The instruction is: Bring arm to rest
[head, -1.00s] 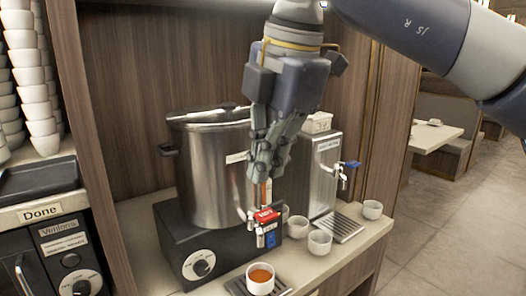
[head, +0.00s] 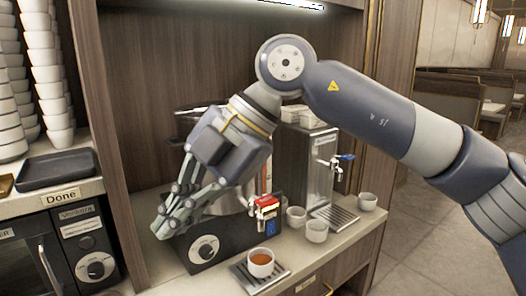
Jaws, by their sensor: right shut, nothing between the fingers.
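My right gripper (head: 168,220) is shut and empty. It hangs in front of the steel pot (head: 234,200) and the left side of its black base unit (head: 227,240), hiding most of the pot. My right arm (head: 365,108) comes in from the right and bends down at the elbow. My left gripper is not in view.
A cup of reddish-brown sauce (head: 261,262) stands on a drip tray (head: 246,280) below a red-handled tap (head: 266,203). Empty cups (head: 317,231) stand near a steel dispenser (head: 322,175). Stacked cups (head: 57,110) and a black tray (head: 55,169) are at left.

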